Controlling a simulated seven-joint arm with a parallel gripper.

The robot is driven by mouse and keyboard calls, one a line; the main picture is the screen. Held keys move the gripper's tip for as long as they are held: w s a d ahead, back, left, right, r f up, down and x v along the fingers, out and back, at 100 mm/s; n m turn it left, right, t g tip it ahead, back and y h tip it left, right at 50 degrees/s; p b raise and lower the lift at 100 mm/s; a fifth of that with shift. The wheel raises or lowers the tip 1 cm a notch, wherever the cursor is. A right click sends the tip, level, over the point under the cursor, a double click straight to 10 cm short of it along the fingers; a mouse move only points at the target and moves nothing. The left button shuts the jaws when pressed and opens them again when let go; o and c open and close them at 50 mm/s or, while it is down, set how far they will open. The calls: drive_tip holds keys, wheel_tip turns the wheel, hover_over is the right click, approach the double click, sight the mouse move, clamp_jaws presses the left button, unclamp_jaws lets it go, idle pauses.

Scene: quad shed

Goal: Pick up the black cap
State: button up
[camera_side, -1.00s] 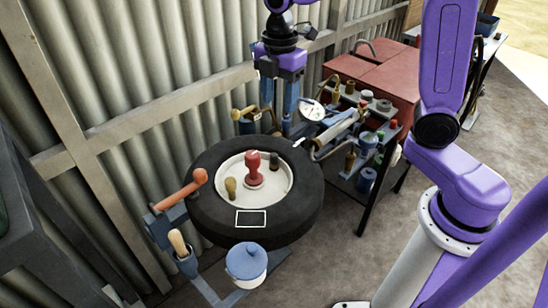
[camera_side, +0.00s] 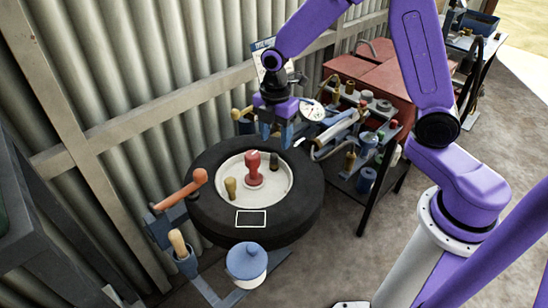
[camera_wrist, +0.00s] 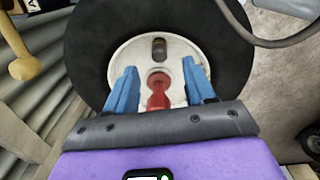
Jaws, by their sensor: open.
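The black cap (camera_side: 274,162) is a small dark upright cylinder on the white wheel hub (camera_side: 270,195), at the right of a red knobbed piece (camera_side: 253,168). In the wrist view the cap (camera_wrist: 158,47) shows dark brown near the top of the hub, just beyond the fingertips. My gripper (camera_side: 277,141) is open and empty, with its blue fingers pointing down above the far side of the hub, near the cap. In the wrist view the fingers (camera_wrist: 160,68) stand apart, with the red piece (camera_wrist: 158,92) seen between them.
A black tyre (camera_side: 305,195) surrounds the hub, with a white-outlined rectangle (camera_side: 251,219) on it. A small brass-coloured piece (camera_side: 231,187) stands on the hub. A cluttered cart (camera_side: 375,150) is at the right, an orange-handled tool (camera_side: 180,190) at the left, and a blue-lidded pot (camera_side: 246,262) in front.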

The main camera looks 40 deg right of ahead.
sight(274, 155)
drive_tip(key=shift+a+f, duration=0.15)
drive_tip(key=shift+f, duration=2.6)
drive_tip(key=shift+c, duration=0.3)
clamp_jaws()
